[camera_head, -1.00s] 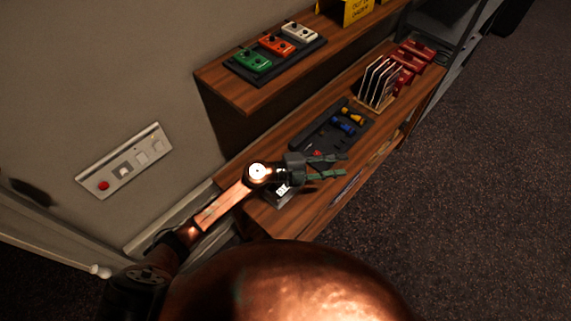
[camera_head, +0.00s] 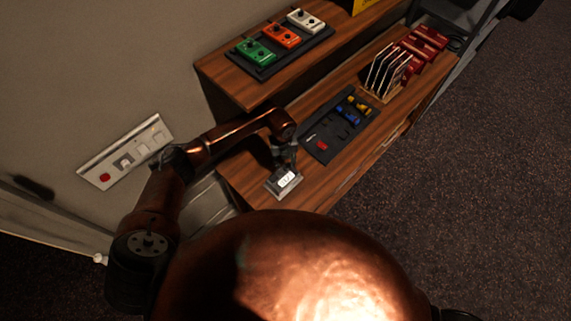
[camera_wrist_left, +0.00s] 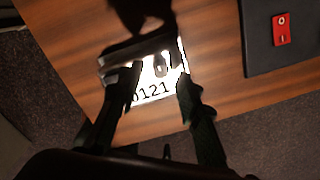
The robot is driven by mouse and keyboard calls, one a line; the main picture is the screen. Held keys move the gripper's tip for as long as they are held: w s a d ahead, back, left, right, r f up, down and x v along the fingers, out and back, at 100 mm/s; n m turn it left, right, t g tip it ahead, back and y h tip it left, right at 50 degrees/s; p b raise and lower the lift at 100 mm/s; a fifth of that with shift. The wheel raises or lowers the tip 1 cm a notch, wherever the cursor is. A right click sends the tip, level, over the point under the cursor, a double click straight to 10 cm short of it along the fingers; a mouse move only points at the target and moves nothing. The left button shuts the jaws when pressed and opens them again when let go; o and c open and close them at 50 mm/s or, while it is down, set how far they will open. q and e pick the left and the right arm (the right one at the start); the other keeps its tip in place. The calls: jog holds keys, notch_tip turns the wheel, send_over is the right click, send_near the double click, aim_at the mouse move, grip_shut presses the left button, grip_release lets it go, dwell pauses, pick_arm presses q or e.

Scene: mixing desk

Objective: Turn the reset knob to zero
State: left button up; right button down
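A small counter box (camera_head: 283,184) with a lit white display sits near the front left end of the lower wooden desk. In the left wrist view the counter (camera_wrist_left: 155,90) shows digits that read about 0121, partly covered by a finger. A small dark rounded shape on its lit face may be the reset knob, but I cannot tell surely. My left gripper (camera_head: 284,160) points down over the counter. In the wrist view its two dark fingers (camera_wrist_left: 157,82) are apart, one on each side of the lit face. I cannot tell whether they touch it. My right gripper is out of view.
A black panel (camera_head: 318,125) with a red switch (camera_head: 321,146) and blue and yellow parts lies beside the counter. A rack of plates (camera_head: 385,75) and red blocks (camera_head: 420,50) stand farther back. Coloured pedals (camera_head: 281,36) sit on the upper shelf. A wall plate (camera_head: 125,155) is at left.

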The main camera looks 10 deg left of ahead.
aim_at(286, 168)
pick_arm(q)
jog(key=shift+d+f, duration=0.1)
jog(key=shift+f, duration=1.3)
jog(key=shift+c, duration=0.5)
grip_shut()
